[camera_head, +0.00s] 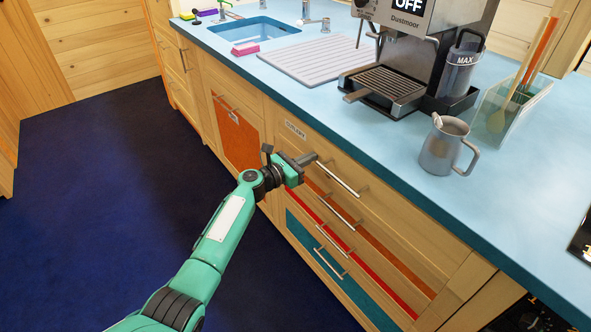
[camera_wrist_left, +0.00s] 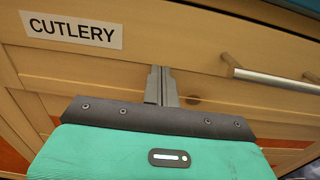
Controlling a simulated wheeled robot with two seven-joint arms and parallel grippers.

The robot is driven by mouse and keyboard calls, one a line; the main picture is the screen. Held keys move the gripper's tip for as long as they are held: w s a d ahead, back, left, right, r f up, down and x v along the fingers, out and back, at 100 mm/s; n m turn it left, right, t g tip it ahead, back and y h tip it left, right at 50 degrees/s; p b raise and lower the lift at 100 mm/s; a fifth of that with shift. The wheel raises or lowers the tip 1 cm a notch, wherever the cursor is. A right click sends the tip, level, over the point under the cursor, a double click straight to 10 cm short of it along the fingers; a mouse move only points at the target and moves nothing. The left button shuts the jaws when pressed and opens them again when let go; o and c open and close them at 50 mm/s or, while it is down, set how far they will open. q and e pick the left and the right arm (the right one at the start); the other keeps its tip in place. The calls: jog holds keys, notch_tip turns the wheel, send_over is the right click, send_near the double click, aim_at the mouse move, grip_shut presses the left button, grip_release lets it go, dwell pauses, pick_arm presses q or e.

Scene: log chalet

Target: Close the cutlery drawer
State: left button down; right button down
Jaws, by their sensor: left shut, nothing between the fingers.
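The cutlery drawer (camera_head: 345,160) is the top wooden drawer under the blue counter, with a "CUTLERY" label (camera_head: 295,130) and a metal bar handle (camera_head: 343,179). In the left wrist view, the drawer front (camera_wrist_left: 120,72) fills the upper part, with the label at left and the handle (camera_wrist_left: 270,76) at right. My left gripper (camera_head: 312,158) is shut and empty, its fingertips (camera_wrist_left: 161,72) at the drawer front between label and handle. They look against or very close to the wood; contact is unclear. No open drawer interior shows. My right gripper is out of view.
Below are more drawers with orange, red and teal fronts (camera_head: 340,275) and bar handles. On the counter (camera_head: 400,150) stand a coffee machine (camera_head: 425,50), a metal jug (camera_head: 444,147) and a utensil holder (camera_head: 510,105). Dark blue floor (camera_head: 110,180) is clear at left.

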pick_arm(q)
jog(key=shift+w+d+r, duration=0.25)
jog(key=shift+w+d, duration=0.25)
jog(key=shift+d, duration=0.25)
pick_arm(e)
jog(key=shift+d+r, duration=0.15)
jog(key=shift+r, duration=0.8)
